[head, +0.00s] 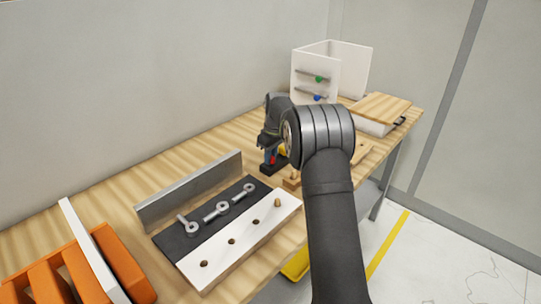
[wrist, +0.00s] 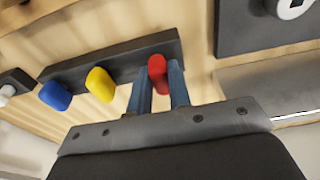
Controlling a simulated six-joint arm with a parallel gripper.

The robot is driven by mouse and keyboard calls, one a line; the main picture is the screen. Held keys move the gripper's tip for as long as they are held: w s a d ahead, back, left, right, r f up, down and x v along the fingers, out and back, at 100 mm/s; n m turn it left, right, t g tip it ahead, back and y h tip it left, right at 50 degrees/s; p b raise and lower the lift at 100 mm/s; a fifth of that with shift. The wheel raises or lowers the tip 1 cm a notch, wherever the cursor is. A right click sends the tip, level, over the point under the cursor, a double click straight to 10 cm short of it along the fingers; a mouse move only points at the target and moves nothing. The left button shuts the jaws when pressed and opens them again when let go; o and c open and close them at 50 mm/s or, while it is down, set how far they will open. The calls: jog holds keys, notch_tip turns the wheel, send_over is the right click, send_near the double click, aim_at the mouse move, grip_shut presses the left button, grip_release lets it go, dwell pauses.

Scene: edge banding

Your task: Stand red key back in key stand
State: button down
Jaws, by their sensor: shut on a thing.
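In the wrist view, the red key (wrist: 157,74) stands between the two blue fingers of my gripper (wrist: 160,80), which is shut on it. The dark key stand (wrist: 118,63) is a long bar just beyond the fingers. The red key's far end meets or overlaps the right part of this bar. Whether it is seated in a slot is hidden. A yellow key (wrist: 99,84) and a blue key (wrist: 55,95) stand in the bar to the left. In the head view, my arm and wrist cover most of the stand, and the yellow key (head: 283,151) shows only partly.
A white-edged board (head: 225,262) with holes and a dark panel (head: 170,240) with metal fittings lie in front. An orange rack (head: 120,262) is at the near left. A white box (head: 315,75) and wooden boards (head: 380,107) stand at the back.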

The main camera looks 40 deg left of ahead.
jog(key=shift+f, duration=0.1)
dwell(0.3)
jog(key=c, duration=1.3)
grip_release()
jog(key=shift+o, duration=0.2)
jog(key=shift+r, duration=2.55)
jog(key=shift+f, duration=0.1)
jog(key=shift+f, duration=2.5)
